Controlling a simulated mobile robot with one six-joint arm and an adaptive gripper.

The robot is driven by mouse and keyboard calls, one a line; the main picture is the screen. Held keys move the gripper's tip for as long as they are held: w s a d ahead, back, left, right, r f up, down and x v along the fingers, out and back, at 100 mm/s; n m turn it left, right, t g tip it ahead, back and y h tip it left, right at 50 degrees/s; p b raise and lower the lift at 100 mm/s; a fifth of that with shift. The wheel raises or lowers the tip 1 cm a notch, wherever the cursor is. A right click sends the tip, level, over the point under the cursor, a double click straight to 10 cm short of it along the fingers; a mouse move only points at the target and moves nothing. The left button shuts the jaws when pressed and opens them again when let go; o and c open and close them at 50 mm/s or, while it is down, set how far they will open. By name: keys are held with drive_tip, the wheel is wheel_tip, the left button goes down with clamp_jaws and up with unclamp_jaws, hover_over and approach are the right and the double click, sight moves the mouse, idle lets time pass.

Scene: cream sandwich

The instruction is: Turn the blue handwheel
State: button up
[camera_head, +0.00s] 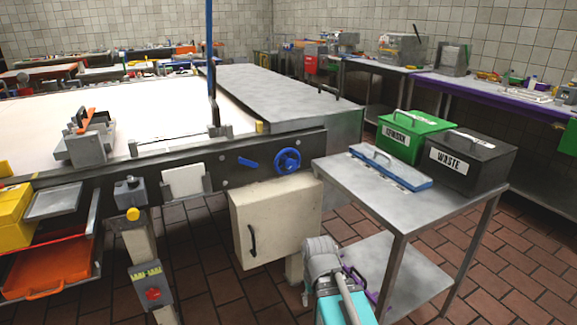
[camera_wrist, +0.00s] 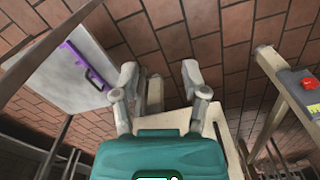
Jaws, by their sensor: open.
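The blue handwheel (camera_head: 288,161) is mounted on the dark side rail of the conveyor machine, just above a cream cabinet. A blue lever handle (camera_head: 248,163) sits to its left on the same rail. My gripper is low at the bottom of the head view, below and to the right of the handwheel and clearly apart from it; its fingers are hidden there. In the wrist view my gripper (camera_wrist: 164,84) is open, its two grey fingers spread with nothing between them. The handwheel does not show in the wrist view.
The cream cabinet (camera_head: 274,222) has a black handle. To the right stands a steel table (camera_head: 375,201) with a blue-lidded tray (camera_head: 390,168), a green bin (camera_head: 412,137) and a black waste bin (camera_head: 471,161).

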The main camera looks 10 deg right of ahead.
drive_tip(key=shift+d, duration=0.15)
drive_tip(key=o, duration=0.5)
drive_tip(key=shift+w, duration=0.15)
drive_tip(key=shift+w+a, duration=0.2)
drive_tip(key=shift+w, duration=0.1)
drive_tip(key=w+a+r+n+t+y, duration=0.2)
drive_tip(key=w+a+r+t+y, duration=0.15)
drive_tip(key=w, duration=0.55)
drive_tip(key=w+a+r+n+t+y, duration=0.2)
drive_tip(key=w+r+n+t+y, duration=0.15)
drive_tip(key=w, duration=0.55)
drive_tip(key=w+d+r+m+t+h, duration=0.1)
drive_tip(key=w+d+r+m+t, duration=0.2)
drive_tip(key=w+d+r+t, duration=0.7)
drive_tip(key=w+d+r, duration=0.1)
drive_tip(key=w, duration=0.2)
drive_tip(key=shift+r+h, duration=0.25)
drive_tip(key=shift+h, duration=0.15)
drive_tip(key=shift+a, duration=0.1)
